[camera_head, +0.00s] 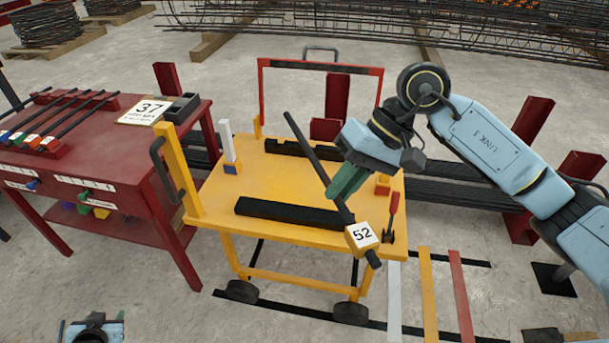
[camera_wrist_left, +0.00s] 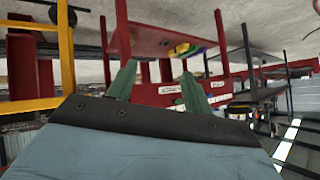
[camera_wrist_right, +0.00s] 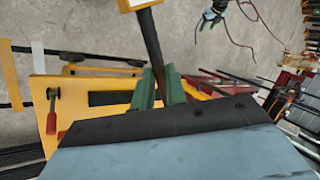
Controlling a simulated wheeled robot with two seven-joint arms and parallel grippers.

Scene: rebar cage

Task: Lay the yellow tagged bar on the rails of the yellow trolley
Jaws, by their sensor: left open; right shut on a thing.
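The dark bar (camera_head: 309,147) carries a yellow tag block marked 52 (camera_head: 362,236) near its lower end. My right gripper (camera_head: 343,190) is shut on the bar above the yellow trolley (camera_head: 215,195). The bar slants across the trolley top; its tagged end reaches past the near edge. Two black rails lie on the trolley, the near one (camera_head: 290,213) and the far one (camera_head: 300,149); whether the bar touches them I cannot tell. The bar also shows in the right wrist view (camera_wrist_right: 149,35). My left gripper (camera_wrist_left: 158,85) is open and empty, low at the left.
A red table (camera_head: 90,160) on the left holds several tagged bars and a sign marked 37 (camera_head: 145,111). A red-handled lever (camera_head: 393,205) stands at the trolley's right edge, close to the tag. A white post (camera_head: 229,142) stands at its left. Rebar stacks lie behind.

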